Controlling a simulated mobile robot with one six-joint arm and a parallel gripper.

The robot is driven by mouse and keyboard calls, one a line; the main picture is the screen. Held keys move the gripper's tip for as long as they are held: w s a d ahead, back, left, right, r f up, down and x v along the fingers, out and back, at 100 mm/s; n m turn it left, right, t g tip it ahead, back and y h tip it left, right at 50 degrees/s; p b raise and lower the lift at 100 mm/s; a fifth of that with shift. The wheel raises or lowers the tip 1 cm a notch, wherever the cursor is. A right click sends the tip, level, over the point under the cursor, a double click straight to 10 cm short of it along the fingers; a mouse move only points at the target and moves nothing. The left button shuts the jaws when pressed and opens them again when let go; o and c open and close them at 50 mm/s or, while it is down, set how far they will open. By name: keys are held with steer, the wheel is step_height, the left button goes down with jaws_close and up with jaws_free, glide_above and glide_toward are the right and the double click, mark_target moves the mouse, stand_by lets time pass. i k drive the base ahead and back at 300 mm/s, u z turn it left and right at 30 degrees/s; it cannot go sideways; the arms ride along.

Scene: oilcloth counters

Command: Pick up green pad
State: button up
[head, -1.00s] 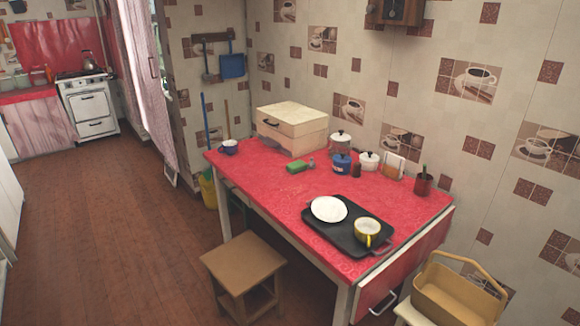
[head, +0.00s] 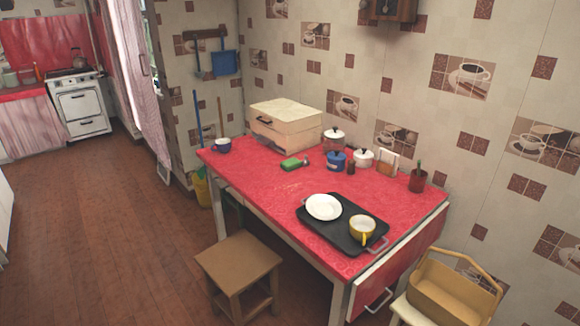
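The green pad (head: 291,164) is a small flat block lying on the red table (head: 255,189), in front of the cream box and left of the pots. Its top and front side are in plain view and nothing covers it. A small dark grey object touches or stands close to its right end. My gripper is not in view.
A black tray (head: 314,224) with a white plate (head: 323,207) and a yellow cup (head: 362,228) lies near the table's front. A cream box (head: 286,126) and several pots stand along the wall. A wooden stool (head: 239,262) blocks the left front; the floor (head: 110,230) further left is clear.

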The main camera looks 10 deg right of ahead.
mark_target(289, 165)
steer(key=u, duration=0.85)
steer(key=i, duration=0.95)
steer(key=u, duration=0.65)
